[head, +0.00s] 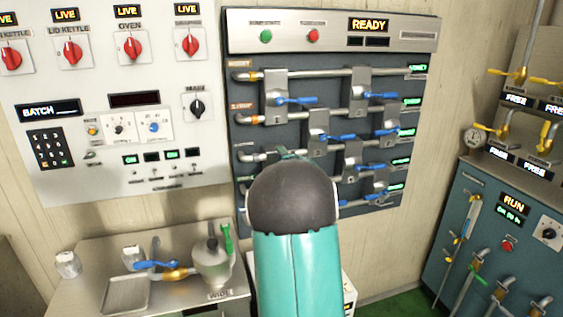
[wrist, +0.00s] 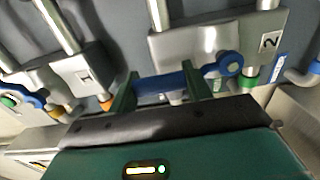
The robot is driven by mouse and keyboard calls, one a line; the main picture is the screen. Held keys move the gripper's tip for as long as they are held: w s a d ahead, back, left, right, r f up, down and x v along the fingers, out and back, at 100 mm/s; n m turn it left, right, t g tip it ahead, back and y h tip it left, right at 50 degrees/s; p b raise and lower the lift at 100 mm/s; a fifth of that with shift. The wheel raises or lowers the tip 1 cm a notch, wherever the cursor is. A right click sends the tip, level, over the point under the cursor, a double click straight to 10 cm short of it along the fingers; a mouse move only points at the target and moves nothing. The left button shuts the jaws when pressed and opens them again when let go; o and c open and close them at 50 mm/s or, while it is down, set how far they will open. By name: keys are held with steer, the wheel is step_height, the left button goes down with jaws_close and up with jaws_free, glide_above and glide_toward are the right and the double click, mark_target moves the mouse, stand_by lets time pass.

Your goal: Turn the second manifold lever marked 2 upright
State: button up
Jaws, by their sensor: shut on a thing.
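In the wrist view, a grey valve block (wrist: 197,38) carries a plate marked 2 (wrist: 268,42). Its blue lever (wrist: 160,87) runs left from a round pivot (wrist: 230,63) and slopes slightly downward in the tilted picture. My gripper (wrist: 160,90) has its two dark green fingers at this lever, shut on it. In the head view my gripper (head: 289,154) reaches the lower left of the dark manifold panel (head: 325,50). My arm hides most of the gripper and the held lever there.
A block marked 1 (wrist: 78,77) with another blue lever (wrist: 28,97) lies left in the wrist view. In the head view, other blue levers (head: 296,100) and pipes crowd the panel. A steel bench (head: 85,255) with a pot (head: 213,265) stands below left.

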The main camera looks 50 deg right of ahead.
steer(key=o, duration=1.4)
steer(key=shift+s, duration=0.1)
steer(key=v, duration=1.3)
steer(key=shift+s+a, duration=0.2)
steer(key=shift+s, duration=0.05)
